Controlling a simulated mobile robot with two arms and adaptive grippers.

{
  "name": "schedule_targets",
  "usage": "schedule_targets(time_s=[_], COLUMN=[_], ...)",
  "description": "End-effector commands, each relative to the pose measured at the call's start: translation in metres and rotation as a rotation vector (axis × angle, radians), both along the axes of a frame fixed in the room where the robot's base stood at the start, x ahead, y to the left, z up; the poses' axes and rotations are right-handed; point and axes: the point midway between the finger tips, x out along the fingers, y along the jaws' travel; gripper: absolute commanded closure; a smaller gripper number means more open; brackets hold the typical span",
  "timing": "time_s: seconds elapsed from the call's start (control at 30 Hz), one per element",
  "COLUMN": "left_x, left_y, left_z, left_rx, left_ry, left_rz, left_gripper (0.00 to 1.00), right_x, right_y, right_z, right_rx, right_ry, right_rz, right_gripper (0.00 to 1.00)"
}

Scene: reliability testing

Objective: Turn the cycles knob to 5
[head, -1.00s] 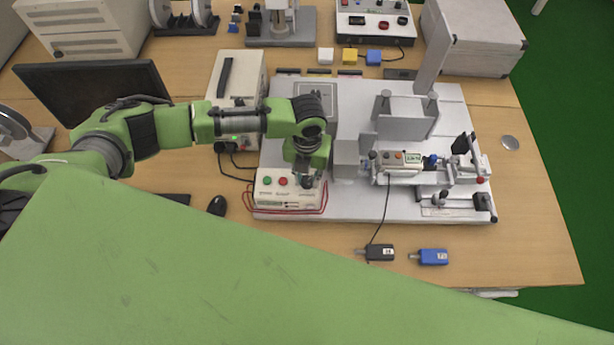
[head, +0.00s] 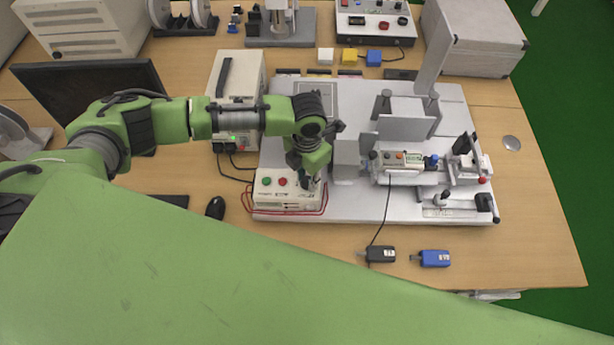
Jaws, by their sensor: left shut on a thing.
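A cream control box (head: 283,201) with a green button, a red button and a red cable stands at the front left of the pale base plate. The cycles knob is not visible; the gripper covers the right part of the box's top. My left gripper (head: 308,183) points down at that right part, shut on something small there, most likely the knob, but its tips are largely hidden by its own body. The knob's setting cannot be read. My right gripper is not in view.
A test fixture (head: 403,163) with a small display stands on the base plate (head: 365,208) right of the gripper. A grey block (head: 346,160) is close beside my wrist. A black plug (head: 380,254) and a blue plug (head: 433,258) lie in front. A mouse (head: 215,208) lies left.

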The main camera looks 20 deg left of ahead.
Motion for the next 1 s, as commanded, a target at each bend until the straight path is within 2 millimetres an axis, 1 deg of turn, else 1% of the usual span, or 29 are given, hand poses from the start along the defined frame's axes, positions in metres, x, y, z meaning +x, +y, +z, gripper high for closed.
schedule_targets(time_s=[0.37, 0.4, 0.47, 0.73, 0.83, 0.93, 1.0], left_x=[0.002, 0.002, 0.002, 0.001, 0.001, 0.001, 0.001], left_y=[0.0, 0.0, 0.0, 0.0, 0.0, 0.0, 0.0], left_z=[0.002, 0.002, 0.002, 0.001, 0.002, 0.011, 0.022], left_rx=[0.0, 0.0, 0.0, 0.0, 0.0, -0.001, -0.002], left_ry=[-0.004, -0.004, -0.004, -0.001, -0.002, -0.002, -0.003], left_rz=[-0.006, -0.006, -0.006, -0.005, -0.005, -0.005, -0.005], left_gripper=[0.98, 0.74, 0.6, 0.6, 0.6, 0.6, 0.6], right_x=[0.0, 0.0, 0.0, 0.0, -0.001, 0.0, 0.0], right_y=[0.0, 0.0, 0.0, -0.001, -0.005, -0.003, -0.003], right_z=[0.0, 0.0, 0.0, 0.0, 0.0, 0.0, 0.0], right_rx=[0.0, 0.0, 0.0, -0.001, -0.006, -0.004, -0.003], right_ry=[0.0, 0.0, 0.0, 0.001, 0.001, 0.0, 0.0], right_rz=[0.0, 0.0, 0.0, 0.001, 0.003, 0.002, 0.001], right_gripper=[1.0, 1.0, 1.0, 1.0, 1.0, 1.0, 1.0])
